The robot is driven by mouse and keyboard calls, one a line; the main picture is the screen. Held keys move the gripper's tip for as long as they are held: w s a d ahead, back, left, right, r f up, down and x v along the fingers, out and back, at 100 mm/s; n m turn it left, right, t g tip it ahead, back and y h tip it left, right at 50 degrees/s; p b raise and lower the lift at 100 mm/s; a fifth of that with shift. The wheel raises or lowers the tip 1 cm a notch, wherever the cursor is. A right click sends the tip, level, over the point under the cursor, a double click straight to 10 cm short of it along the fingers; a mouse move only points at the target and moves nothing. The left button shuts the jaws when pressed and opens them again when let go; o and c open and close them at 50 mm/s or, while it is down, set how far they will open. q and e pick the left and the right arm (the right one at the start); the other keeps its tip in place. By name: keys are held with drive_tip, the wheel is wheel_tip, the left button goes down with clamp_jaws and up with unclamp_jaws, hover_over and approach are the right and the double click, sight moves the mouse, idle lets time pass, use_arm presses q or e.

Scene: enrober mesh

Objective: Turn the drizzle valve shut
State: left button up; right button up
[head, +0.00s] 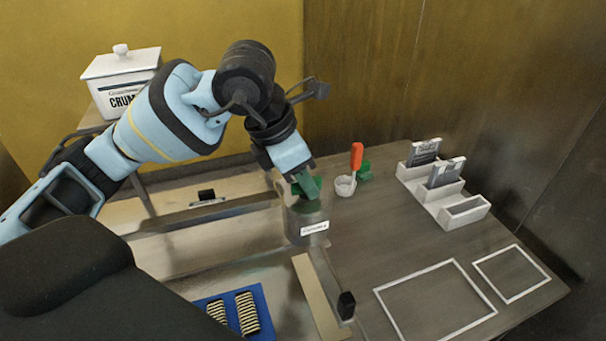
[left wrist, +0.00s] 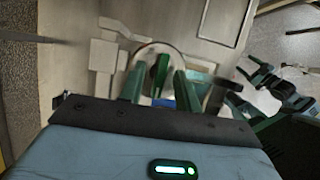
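My left gripper (head: 303,187) reaches down to the labelled clear tank (head: 312,238) on the machine. In the left wrist view my gripper's green fingers (left wrist: 158,88) stand apart, one on each side of a green upright valve handle (left wrist: 160,72). The handle rises in front of a pale round part (left wrist: 148,52). I see small gaps between handle and fingers, so the gripper looks open around it; contact is not clear. In the head view the fingers largely hide the handle.
A blue tray (head: 265,307) with striped bars lies at the front. Behind stands a white crumb box (head: 120,80). On the table are a white cup (head: 345,186), an orange-handled tool (head: 356,155), a stepped rack (head: 428,202) and white outlined areas (head: 437,264), which are bare.

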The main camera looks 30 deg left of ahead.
use_arm(q)
drive_tip(key=v, duration=0.7)
drive_tip(key=shift+r, duration=0.4)
drive_tip(key=shift+s+f, duration=0.1)
drive_tip(key=shift+s, duration=0.05)
idle(0.3)
